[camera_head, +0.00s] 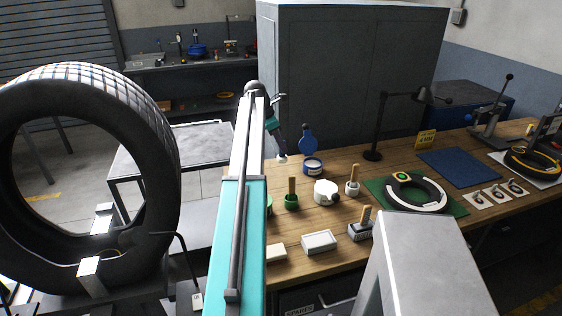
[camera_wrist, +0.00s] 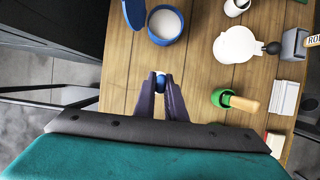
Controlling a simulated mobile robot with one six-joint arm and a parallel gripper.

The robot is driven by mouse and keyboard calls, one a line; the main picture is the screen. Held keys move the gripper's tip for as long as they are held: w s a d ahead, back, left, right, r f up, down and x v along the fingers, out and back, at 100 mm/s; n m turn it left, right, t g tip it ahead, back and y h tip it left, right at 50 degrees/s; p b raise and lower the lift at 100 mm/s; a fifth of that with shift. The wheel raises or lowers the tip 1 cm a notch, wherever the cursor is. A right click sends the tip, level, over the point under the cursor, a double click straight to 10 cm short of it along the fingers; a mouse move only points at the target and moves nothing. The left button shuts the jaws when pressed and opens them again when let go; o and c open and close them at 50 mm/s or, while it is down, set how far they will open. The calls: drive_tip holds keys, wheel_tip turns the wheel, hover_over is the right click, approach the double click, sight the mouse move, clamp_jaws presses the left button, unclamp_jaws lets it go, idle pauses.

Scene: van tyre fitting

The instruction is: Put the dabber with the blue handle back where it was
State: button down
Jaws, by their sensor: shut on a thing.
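My gripper (camera_wrist: 161,78) is shut on the dabber with the blue handle. An open blue tin with pale contents (camera_head: 313,167) is just right of the dabber, also seen in the wrist view (camera_wrist: 167,22). Whether the dabber touches anything is unclear.
A round blue lid (camera_head: 307,138) stands up by the tin. A green pot with a wooden handle (camera_head: 291,202), a white round jar (camera_head: 325,193), a white cup (camera_head: 353,188) and a grey block (camera_head: 360,230) crowd the bench. A large tyre (camera_head: 150,130) stands at left.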

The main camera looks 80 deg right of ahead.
sight(281, 157)
drive_tip(key=shift+f+p, duration=0.35)
drive_tip(key=shift+f, duration=1.95)
drive_tip(key=shift+f+p, duration=0.9)
drive_tip(key=shift+f, duration=1)
drive_tip(key=c, duration=1.8)
unclamp_jaws()
drive_tip(key=shift+f+b, duration=0.2)
drive_tip(key=shift+b, duration=0.15)
drive_tip(key=b+v, duration=0.1)
drive_tip(key=v, duration=0.3)
drive_tip(key=b+v, duration=0.1)
drive_tip(key=v, duration=0.4)
drive_tip(key=b+v, duration=0.1)
drive_tip(key=v, duration=0.4)
drive_tip(key=shift+s+a+b, duration=0.1)
drive_tip(key=shift+a+b, duration=0.2)
drive_tip(key=shift+b, duration=0.1)
